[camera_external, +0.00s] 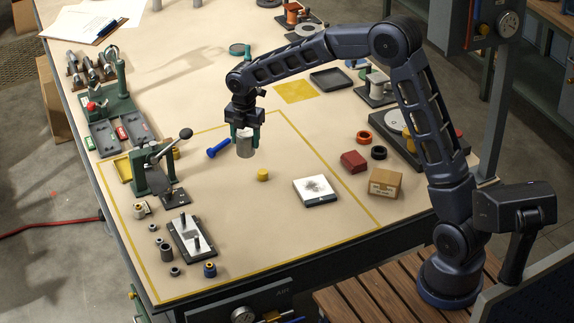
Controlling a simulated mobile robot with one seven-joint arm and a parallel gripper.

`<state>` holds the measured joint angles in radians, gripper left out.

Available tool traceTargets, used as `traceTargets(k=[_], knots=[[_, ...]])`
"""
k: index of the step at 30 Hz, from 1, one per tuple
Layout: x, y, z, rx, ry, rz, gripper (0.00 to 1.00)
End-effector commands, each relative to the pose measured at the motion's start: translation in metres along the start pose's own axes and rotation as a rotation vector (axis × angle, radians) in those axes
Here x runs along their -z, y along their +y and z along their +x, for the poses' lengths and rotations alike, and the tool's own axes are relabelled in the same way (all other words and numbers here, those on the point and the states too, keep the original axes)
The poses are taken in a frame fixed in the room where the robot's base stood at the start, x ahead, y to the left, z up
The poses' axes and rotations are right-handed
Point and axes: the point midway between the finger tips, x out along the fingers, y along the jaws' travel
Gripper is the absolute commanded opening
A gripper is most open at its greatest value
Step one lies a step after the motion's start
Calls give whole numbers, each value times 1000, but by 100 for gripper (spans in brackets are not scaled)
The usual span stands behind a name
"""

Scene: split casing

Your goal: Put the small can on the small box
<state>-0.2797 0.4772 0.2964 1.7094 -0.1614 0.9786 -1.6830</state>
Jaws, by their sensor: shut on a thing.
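A small silver-grey can (245,147) is held upright between the fingers of my gripper (244,131), in the left-middle of the yellow-outlined area. Its base appears to be above the table, though the exact height is hard to tell. A small brown cardboard box (385,184) stands on the table to the right, just by the yellow line and near the front right edge. Its top is bare. My gripper and the can are well to the left of the box and farther back.
A red block (353,162) and dark and orange rings (379,153) lie just behind the box. A white square plate (316,191) and a yellow cylinder (262,175) lie between can and box. A blue dumbbell-shaped part (218,149) lies left of the can. A green lever press (153,172) stands farther left.

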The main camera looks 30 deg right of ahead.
Motion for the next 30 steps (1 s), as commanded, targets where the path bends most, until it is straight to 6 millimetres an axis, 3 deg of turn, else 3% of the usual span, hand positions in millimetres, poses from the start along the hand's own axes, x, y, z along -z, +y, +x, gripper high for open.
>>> traceTargets(k=[6, 15, 21, 30], knots=[[-59, -49, -16, -3, 1, 1, 24], [-128, -131, -33, -4, 3, -12, 24], [-163, -189, -42, -4, 2, -19, 24], [-200, -279, -52, -4, 0, -24, 24]])
